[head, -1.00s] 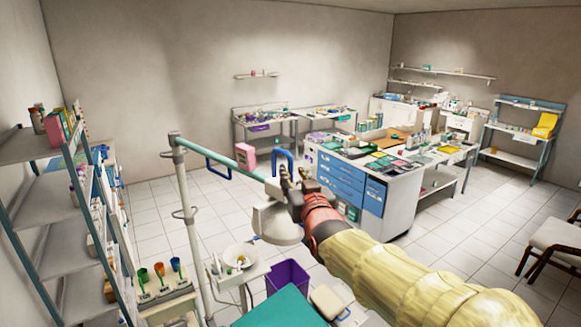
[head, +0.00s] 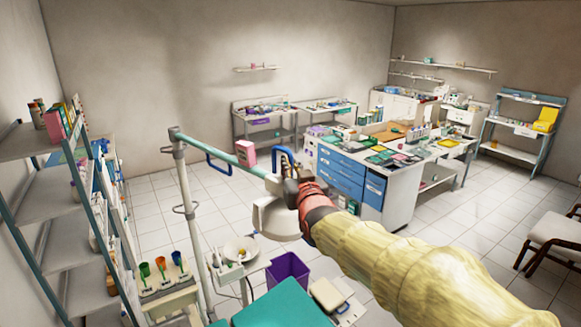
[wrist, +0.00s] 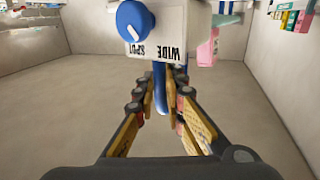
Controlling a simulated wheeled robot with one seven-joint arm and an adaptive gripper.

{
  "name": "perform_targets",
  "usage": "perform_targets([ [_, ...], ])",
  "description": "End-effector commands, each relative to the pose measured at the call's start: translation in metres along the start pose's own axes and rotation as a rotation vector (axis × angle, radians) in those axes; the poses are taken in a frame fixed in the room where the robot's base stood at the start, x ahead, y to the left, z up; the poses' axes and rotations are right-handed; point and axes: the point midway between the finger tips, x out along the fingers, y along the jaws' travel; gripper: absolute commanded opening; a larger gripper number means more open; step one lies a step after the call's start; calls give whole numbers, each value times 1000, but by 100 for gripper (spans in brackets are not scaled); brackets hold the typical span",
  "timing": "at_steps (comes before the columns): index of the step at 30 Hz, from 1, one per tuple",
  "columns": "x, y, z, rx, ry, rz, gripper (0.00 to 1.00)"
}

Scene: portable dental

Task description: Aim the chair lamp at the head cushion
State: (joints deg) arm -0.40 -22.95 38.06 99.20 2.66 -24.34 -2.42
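The chair lamp has a white head (head: 270,222), hanging from a teal arm (head: 222,152) on a grey pole (head: 186,215). A blue loop handle (head: 284,154) stands at the head's upper side. My gripper (head: 290,178) is at that handle. In the wrist view, the handle (wrist: 160,92) is between the fingertips of my gripper (wrist: 161,80), which appear closed on it. Above the fingers is the lamp's white housing (wrist: 170,35) with a blue knob (wrist: 135,20) and upside-down "SPOT" and "WIDE" labels. A teal padded surface (head: 283,305) shows below the lamp; I cannot make out the head cushion.
A tray with a white bowl (head: 241,250) stands left of the lamp, near the pole. A purple bin (head: 288,270) is beside the teal pad. Shelves (head: 60,235) line the left side. A blue-drawer counter (head: 350,180) stands behind.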

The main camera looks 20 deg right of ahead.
Motion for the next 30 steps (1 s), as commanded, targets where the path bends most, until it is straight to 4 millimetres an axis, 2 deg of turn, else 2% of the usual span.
perform_targets([
  [5,0,0,0,0,0,0,0],
  [30,4,5,0,0,0,6,0],
])
